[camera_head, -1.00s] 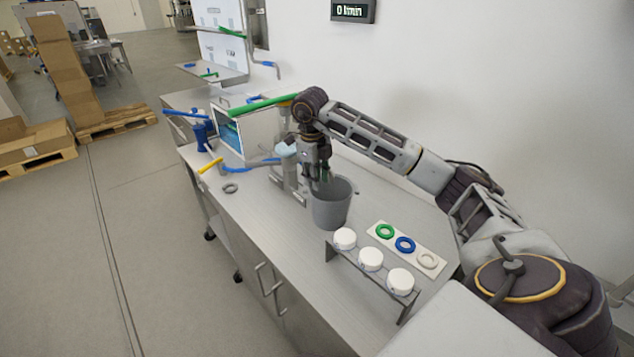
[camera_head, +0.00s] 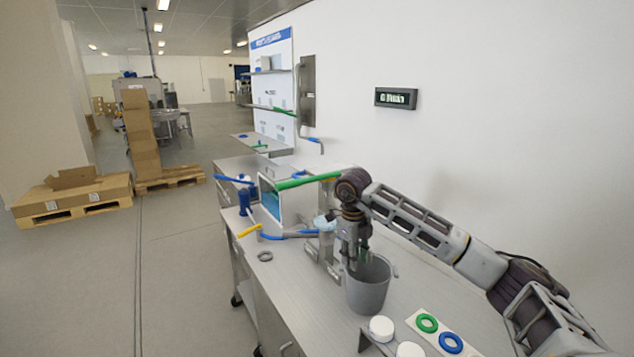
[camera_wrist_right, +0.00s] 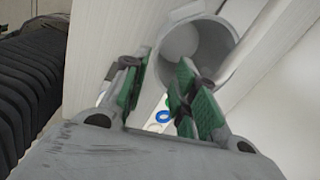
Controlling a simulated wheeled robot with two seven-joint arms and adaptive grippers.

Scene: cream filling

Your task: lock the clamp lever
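Several coloured handles show in the head view by the filling machine (camera_head: 277,204); I cannot tell which is the clamp lever. A long green bar (camera_head: 308,181) runs along the top, a blue bar (camera_head: 290,236) lies lower in front, and a short yellow handle (camera_head: 248,231) is at the left. My right gripper (camera_head: 357,262) points down at the grey bucket (camera_head: 368,290), beside the metal stand (camera_head: 327,248). My left gripper is out of view.
White round lids (camera_head: 381,328) stand on a rack at the bench's front. A board (camera_head: 415,318) beside it holds a green ring (camera_head: 427,323) and a blue ring (camera_head: 450,342). A loose grey ring (camera_head: 265,256) lies on the bench.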

